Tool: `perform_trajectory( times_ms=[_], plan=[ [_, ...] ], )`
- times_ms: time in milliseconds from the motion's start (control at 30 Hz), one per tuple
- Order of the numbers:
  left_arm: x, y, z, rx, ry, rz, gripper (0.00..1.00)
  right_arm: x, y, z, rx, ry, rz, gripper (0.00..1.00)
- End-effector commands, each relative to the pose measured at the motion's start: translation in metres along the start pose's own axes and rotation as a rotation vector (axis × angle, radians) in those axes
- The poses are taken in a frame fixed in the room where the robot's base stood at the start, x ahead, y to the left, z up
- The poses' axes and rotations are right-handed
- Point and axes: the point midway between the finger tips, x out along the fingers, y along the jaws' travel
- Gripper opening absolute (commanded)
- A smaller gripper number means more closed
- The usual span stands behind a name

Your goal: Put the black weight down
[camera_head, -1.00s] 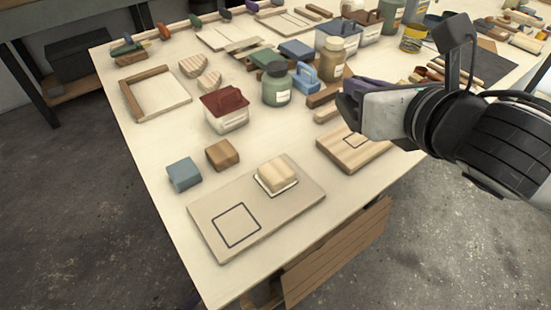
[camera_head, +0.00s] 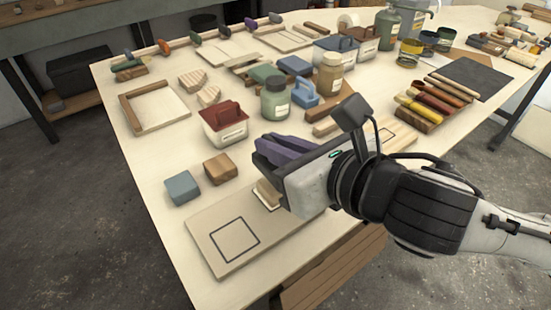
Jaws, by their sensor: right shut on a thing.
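My right gripper (camera_head: 270,152) comes in from the right and is over the long board (camera_head: 216,222) near the table's front. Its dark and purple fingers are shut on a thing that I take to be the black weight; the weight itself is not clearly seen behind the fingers. A light wooden block (camera_head: 268,190) on a white-edged pad sits on the board, close below the fingers and partly hidden by the gripper. A black square outline (camera_head: 235,239) is drawn on the bare left part of the board. My left gripper is not in view.
A blue-grey block (camera_head: 182,188) and a brown block (camera_head: 220,168) stand just behind the board. A red-lidded tub (camera_head: 224,124) and a green jar (camera_head: 275,98) stand farther back. A second wooden board (camera_head: 402,142) is partly hidden by my right arm.

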Motion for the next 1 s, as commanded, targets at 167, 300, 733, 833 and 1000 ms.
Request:
perform_trajectory(
  times_ms=[167,300,733,833,1000],
  plan=[
    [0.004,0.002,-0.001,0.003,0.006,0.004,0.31,0.009,0.000,-0.022,0.001,-0.003,0.000,0.00],
    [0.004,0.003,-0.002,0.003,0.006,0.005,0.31,0.009,0.000,-0.022,-0.001,-0.005,0.000,0.00],
    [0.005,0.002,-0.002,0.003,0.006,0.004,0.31,0.011,0.000,-0.028,0.000,0.002,-0.001,0.28],
    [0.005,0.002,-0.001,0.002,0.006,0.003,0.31,0.011,0.000,-0.028,0.000,0.002,-0.001,0.28],
    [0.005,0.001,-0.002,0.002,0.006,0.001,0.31,0.010,0.000,-0.026,0.001,0.002,-0.001,0.28]
  ],
)
